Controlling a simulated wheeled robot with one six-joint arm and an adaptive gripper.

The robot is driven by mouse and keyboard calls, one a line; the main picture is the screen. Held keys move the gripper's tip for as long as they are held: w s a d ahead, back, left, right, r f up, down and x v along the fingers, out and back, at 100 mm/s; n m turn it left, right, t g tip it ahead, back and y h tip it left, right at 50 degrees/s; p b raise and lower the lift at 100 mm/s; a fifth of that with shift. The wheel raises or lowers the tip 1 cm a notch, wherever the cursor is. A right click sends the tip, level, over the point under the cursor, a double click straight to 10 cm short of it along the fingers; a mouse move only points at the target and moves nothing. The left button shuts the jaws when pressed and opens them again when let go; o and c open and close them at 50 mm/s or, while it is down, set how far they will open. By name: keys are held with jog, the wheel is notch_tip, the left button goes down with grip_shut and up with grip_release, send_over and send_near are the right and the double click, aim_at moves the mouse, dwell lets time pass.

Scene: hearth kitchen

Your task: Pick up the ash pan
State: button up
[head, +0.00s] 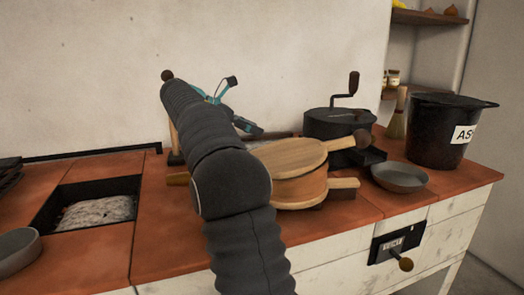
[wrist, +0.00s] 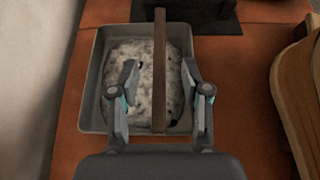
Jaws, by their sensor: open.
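The ash pan (wrist: 88,98) is a grey rectangular tray holding pale speckled ash, with a straight brown bar handle (wrist: 160,90) running over its middle. It rests on the red-tiled top in the wrist view. My gripper (wrist: 160,68) is open above the pan, one finger on each side of the handle, with gaps between fingers and handle. I cannot tell how high the fingertips are over the ash. In the head view my arm hides nearly all of the pan, and the teal-marked gripper (head: 222,92) shows only partly behind the arm.
Wooden bellows (head: 292,157) lie close right of my arm. Behind them stands a dark drum with a crank (head: 338,124). A grey bowl (head: 400,179) and a black bucket labelled "AS" (head: 432,130) are farther right. A recessed ash-filled opening (head: 95,212) lies left.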

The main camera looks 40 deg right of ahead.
jog(key=b+x, duration=0.1)
jog(key=x, duration=0.3)
jog(key=shift+f, duration=0.2)
jog(key=shift+w+a, duration=0.1)
grip_shut()
